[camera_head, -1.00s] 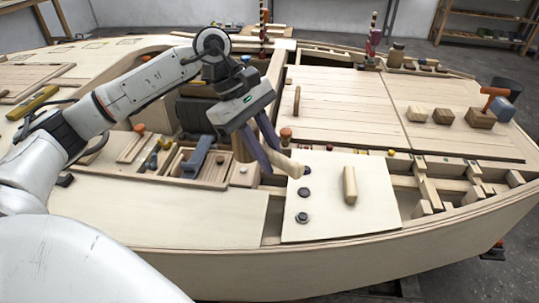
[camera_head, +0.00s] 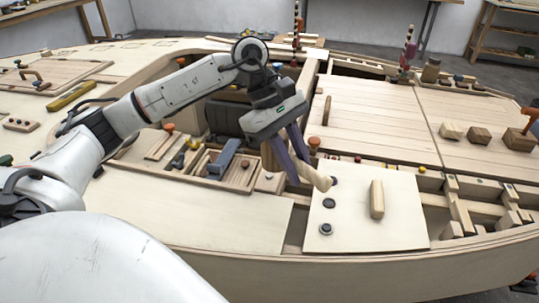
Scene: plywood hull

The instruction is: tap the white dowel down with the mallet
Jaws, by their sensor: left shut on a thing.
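My left gripper (camera_head: 292,168) is shut on a wooden tool that looks like the mallet. Its thick brown part (camera_head: 268,157) shows left of the fingers, and a pale, rounded end (camera_head: 322,184) sticks out to the right. This end is over or beside the farthest of three dark round fittings on the pale panel (camera_head: 405,225); whether it touches is unclear. The middle fitting (camera_head: 328,203) and the nearest fitting (camera_head: 326,228) are uncovered. I cannot make out the white dowel for certain. My right gripper is not in view.
A pale wooden block (camera_head: 377,198) stands on the panel, right of the fittings. A tray with a blue-grey tool (camera_head: 222,158) lies left of the gripper. Open framed compartments (camera_head: 460,208) lie to the right. Several wooden blocks (camera_head: 480,136) sit on the planked deck behind.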

